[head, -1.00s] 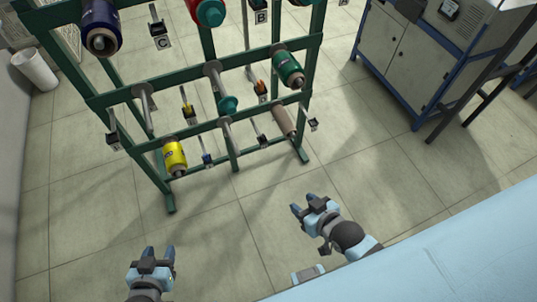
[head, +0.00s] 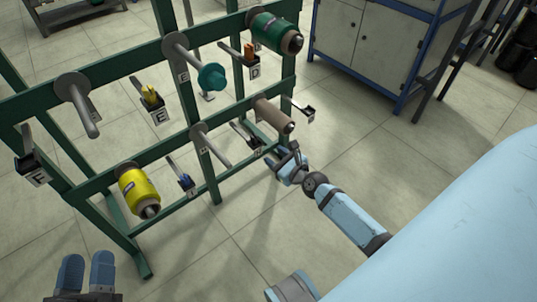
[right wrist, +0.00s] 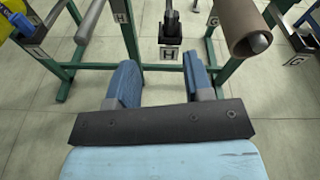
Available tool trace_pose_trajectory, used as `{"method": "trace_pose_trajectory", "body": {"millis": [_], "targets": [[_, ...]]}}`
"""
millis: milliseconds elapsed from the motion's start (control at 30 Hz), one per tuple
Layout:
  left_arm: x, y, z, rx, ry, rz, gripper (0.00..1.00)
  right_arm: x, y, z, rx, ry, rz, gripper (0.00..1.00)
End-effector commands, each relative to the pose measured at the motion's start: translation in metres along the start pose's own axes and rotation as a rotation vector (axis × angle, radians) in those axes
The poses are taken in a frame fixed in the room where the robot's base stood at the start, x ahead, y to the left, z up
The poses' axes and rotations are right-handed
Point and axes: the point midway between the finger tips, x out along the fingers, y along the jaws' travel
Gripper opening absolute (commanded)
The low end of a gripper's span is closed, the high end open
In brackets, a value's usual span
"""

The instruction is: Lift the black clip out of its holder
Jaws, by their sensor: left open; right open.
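The black clip (right wrist: 169,18) stands in the small dark holder (right wrist: 169,40) labelled H in the right wrist view. In the head view this holder (head: 247,136) is a small dark shape on the rack's lower bar, and the clip is hard to separate from it. My right gripper (right wrist: 160,72) is open and empty, with the holder ahead of it, roughly between the fingers in the picture. In the head view my right gripper (head: 284,158) is beside the rack's lower right end. My left gripper (head: 87,262) is open and empty at the bottom left, away from the rack.
The green rack (head: 110,165) carries a yellow spool (head: 139,190), a brown tube (head: 273,113), a green spool (head: 275,33) and bare pegs. Other holders have yellow (head: 151,95), blue (head: 185,181) and orange (head: 249,51) clips. A cabinet (head: 370,45) stands behind right.

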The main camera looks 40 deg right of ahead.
Motion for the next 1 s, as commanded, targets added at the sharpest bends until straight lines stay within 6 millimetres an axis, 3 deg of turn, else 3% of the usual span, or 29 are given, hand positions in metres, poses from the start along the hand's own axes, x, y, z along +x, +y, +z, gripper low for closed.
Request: {"method": "trace_pose_trajectory", "body": {"millis": [33, 233, 367, 800, 1000], "targets": [[-0.002, 0.000, 0.008, -0.004, 0.018, 0.008, 0.47, 0.007, -0.004, -0.013, 0.070, -0.009, -0.012, 0.47], [-0.003, 0.003, 0.004, -0.012, 0.041, 0.021, 0.47, 0.017, -0.013, -0.015, 0.203, -0.026, -0.030, 0.47], [-0.003, 0.003, 0.007, -0.013, 0.032, 0.021, 0.47, 0.029, -0.013, -0.014, 0.208, -0.027, -0.030, 0.47], [-0.004, -0.001, 0.027, -0.017, -0.036, 0.024, 0.47, 0.093, -0.015, -0.013, 0.205, -0.025, -0.029, 0.47], [-0.004, -0.001, 0.032, -0.019, -0.053, 0.025, 0.47, 0.109, -0.015, -0.012, 0.204, -0.024, -0.028, 0.47]]}}
